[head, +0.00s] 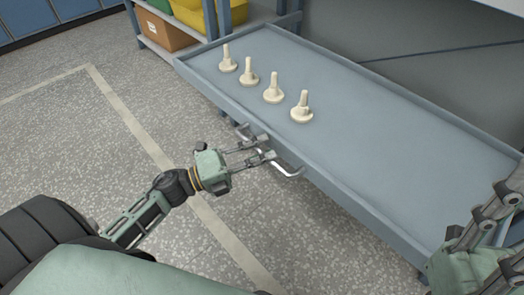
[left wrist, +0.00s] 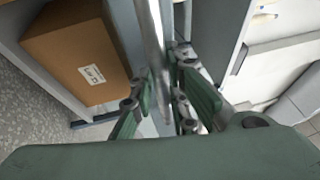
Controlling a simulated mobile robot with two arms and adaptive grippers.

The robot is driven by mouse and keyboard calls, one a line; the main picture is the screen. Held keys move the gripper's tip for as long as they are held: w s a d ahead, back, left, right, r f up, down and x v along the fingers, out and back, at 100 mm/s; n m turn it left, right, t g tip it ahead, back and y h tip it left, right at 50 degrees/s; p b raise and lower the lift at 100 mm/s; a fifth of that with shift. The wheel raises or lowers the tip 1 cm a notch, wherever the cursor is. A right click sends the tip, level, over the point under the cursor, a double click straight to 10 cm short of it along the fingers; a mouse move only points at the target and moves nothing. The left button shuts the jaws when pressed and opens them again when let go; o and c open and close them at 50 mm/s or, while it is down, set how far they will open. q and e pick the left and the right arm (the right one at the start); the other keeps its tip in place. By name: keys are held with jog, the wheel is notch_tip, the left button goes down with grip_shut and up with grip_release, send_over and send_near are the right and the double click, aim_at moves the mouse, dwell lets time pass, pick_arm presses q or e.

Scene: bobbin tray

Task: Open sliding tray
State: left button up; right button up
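The sliding tray (head: 400,120) is a blue-grey shallow tray with a raised rim. Several cream bobbins (head: 301,108) stand upright on its left part. A metal bar handle (head: 289,172) sits on its front edge, and the bar also shows in the left wrist view (left wrist: 152,28). My left gripper (head: 266,155) is at the handle, its fingers on both sides of the bar and close against it; the fingers also show in the left wrist view (left wrist: 163,98). My right gripper (head: 490,215) is over the tray's near right corner, partly cut off by the picture edge.
A cardboard box (head: 168,31) stands on a shelf left of the tray, below yellow (head: 215,12) and green bins. It also shows in the left wrist view (left wrist: 78,50). The speckled floor (head: 110,130) in front of the tray is clear, with a pale painted line.

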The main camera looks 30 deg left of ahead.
pick_arm(q)
jog(key=o, duration=0.3)
jog(key=v, duration=1.2)
dwell(0.4)
